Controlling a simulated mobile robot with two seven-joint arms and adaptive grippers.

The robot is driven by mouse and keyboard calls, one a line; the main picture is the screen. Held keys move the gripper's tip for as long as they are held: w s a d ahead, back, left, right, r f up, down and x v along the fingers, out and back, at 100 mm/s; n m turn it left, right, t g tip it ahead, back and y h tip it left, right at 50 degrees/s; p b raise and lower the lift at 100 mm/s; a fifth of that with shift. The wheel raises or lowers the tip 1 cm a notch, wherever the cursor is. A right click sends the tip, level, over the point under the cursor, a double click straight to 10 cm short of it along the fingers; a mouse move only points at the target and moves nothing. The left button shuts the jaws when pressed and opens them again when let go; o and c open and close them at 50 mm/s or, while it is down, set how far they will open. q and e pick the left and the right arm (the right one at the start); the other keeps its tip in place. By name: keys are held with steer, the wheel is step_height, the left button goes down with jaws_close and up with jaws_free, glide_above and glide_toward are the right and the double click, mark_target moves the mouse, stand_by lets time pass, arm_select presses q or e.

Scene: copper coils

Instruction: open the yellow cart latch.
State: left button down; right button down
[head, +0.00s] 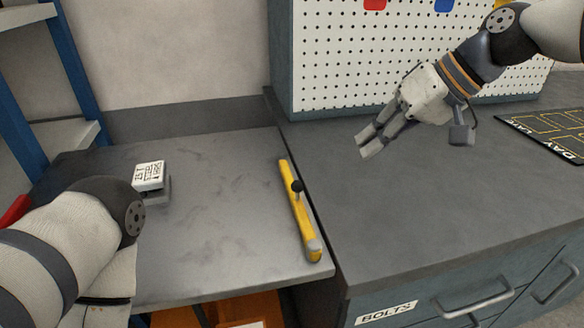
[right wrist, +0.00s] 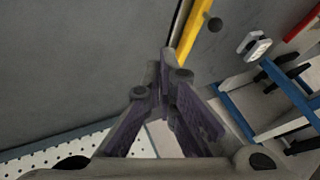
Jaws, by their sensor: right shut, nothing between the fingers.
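The yellow latch (head: 299,212) is a long bar along the right edge of the grey cart top (head: 222,225), with a black knob (head: 296,186) on its upper part and a grey rounded near end (head: 314,246). In the right wrist view the yellow bar (right wrist: 190,35) and the knob (right wrist: 214,24) show near the top. My right gripper (head: 366,147) is shut and empty, above the workbench to the right of the latch, clear of it. Its fingers meet in the right wrist view (right wrist: 167,68). My left arm comes in at lower left; its fingers are not visible.
The grey workbench (head: 400,215) with a BOLTS drawer (head: 388,312) stands right of the cart, a narrow gap between. A block with a white printed label (head: 149,176) is on the cart's left. A white pegboard (head: 340,70) stands behind the bench. Blue-post shelving (head: 84,70) is at left.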

mark_target(296, 194)
arm_select(q)
steer(key=shift+d, duration=0.1)
arm_select(e)
steer(key=shift+d, duration=0.15)
steer(key=b+x, duration=0.1)
steer(key=x, duration=0.8)
steer(key=shift+f, duration=0.15)
steer(key=a, duration=0.3)
steer(key=shift+s+a+f+p, duration=0.1)
steer(key=shift+s+a+p, duration=0.2)
steer(key=shift+s+p, duration=0.05)
arm_select(q)
steer(key=shift+s+f, duration=0.1)
steer(key=shift+s, duration=0.05)
arm_select(e)
steer(key=shift+s+a+f, duration=0.1)
steer(key=shift+s+a, duration=0.05)
steer(key=shift+a, duration=0.3)
